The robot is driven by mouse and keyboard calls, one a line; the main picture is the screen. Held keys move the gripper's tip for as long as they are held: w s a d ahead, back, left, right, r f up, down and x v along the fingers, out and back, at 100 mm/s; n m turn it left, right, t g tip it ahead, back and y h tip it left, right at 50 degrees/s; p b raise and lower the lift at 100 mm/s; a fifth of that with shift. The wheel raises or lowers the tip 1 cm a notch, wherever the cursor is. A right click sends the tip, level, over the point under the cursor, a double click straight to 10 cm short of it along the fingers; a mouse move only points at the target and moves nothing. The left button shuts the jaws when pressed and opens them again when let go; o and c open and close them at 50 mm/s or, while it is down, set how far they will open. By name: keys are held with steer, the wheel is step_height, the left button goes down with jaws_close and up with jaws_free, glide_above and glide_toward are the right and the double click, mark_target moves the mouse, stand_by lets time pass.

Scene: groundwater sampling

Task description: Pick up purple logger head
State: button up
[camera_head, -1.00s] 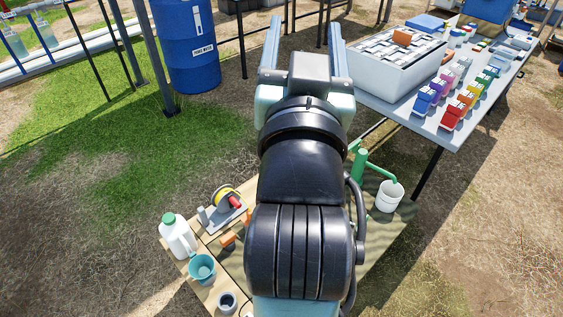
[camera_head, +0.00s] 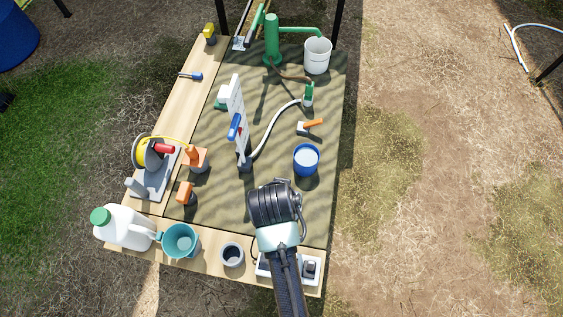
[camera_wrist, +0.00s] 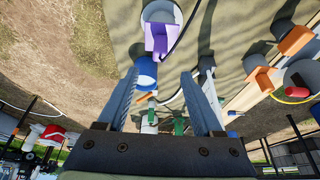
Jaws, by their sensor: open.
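The purple logger head (camera_wrist: 158,40) shows near the top middle of the wrist view, beside a pale round piece (camera_wrist: 161,11); I cannot tell whether they are joined. It does not show in the head view, where my arm covers part of the bench. My gripper (camera_wrist: 160,72) is open, its two fingers spread with nothing held between them. In the wrist view the head appears above the fingertips, apart from them. In the head view my wrist is over the front right of the bench and hides the fingers.
The bench (camera_head: 178,100) carries a camouflage mat (camera_head: 225,215). Near my arm are a blue bucket (camera_head: 307,160), a grey cup (camera_head: 232,255) and a white box (camera_head: 310,268). Orange-topped pieces (camera_head: 195,155), a reel (camera_head: 150,155), a teal jug (camera_head: 180,240) and a white bottle (camera_head: 125,226) stand left.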

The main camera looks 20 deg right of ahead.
steer(key=b+x, duration=0.3)
steer(key=x, duration=0.7)
steer(key=shift+b, duration=0.4)
steer(key=shift+r, duration=0.1)
jaws_close()
stand_by(0.8)
